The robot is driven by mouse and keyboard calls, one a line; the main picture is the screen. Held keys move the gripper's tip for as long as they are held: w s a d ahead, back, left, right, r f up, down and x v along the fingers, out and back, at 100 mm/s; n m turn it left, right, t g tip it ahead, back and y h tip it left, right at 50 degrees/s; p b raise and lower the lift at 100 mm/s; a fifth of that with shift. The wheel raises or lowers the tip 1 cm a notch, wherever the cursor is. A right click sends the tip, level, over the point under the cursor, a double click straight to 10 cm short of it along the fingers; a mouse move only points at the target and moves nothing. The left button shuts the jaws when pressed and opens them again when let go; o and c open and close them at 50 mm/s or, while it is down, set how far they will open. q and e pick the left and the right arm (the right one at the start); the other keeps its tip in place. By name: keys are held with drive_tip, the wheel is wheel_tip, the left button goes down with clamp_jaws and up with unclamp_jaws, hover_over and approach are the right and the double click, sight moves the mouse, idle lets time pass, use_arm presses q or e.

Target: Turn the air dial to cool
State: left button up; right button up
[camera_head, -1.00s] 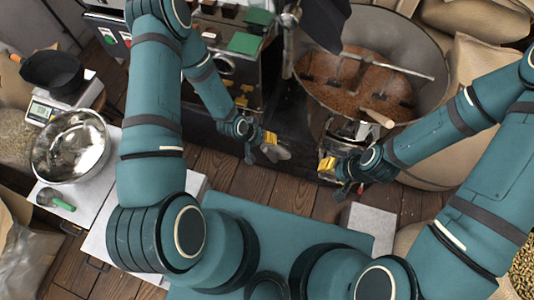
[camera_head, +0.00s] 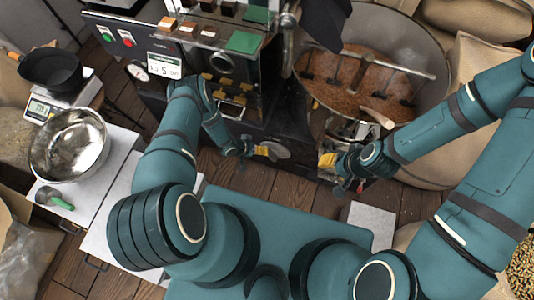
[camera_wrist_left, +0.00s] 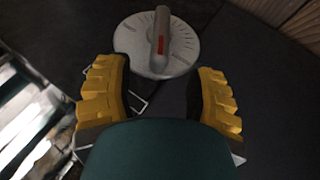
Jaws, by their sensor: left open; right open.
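The air dial is a round light-grey disc with a raised bar handle (camera_wrist_left: 160,42) and a red mark on the bar, in the upper middle of the left wrist view. It has dark tick marks around its face. In the head view the dial (camera_head: 279,149) shows low on the roaster's front, partly behind my left gripper (camera_head: 261,152). In the left wrist view the gripper (camera_wrist_left: 160,75) is open, its yellow-padded fingers on either side just below the dial, with nothing between them. My right gripper (camera_head: 334,170) is open, to the right of the dial and apart from it.
The roaster's control panel (camera_head: 190,36) is above, and the cooling drum with beans (camera_head: 360,85) stands at the upper right. A metal bowl (camera_head: 70,147), a scale with a black pan (camera_head: 52,70) and a green-handled scoop (camera_head: 54,198) are at the left. Wooden floor lies below.

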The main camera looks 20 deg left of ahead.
sight(271, 153)
use_arm(q)
drive_tip(key=b+x, duration=0.2)
drive_tip(key=x, duration=0.5)
drive_tip(key=shift+w+d+f, duration=0.1)
drive_tip(key=shift+f, duration=0.05)
clamp_jaws()
